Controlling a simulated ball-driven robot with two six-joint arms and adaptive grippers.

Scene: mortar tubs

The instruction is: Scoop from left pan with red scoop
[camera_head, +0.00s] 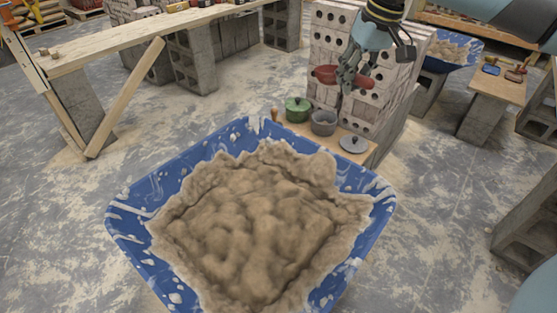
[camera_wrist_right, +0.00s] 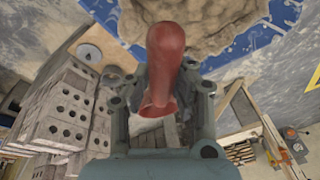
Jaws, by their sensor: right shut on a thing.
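The near blue tub (camera_head: 125,222) fills the middle of the head view, heaped with tan mortar (camera_head: 255,225). A second blue tub (camera_head: 470,57) with tan mortar stands at the back right. My right gripper (camera_head: 349,76) is beyond the near tub, in front of the brick stack. It is shut on the red scoop (camera_head: 326,74), which is held in the air, apart from the mortar. In the right wrist view the scoop (camera_wrist_right: 165,48) sticks out between the fingers, with the mortar heap behind it. My left gripper is not in view.
A low wooden board behind the near tub holds a green pot (camera_head: 297,109), a grey pot (camera_head: 323,123) and a grey lid (camera_head: 353,144). The brick stack (camera_head: 325,40) stands close behind my right gripper. A plank table (camera_head: 130,45) is at the back left.

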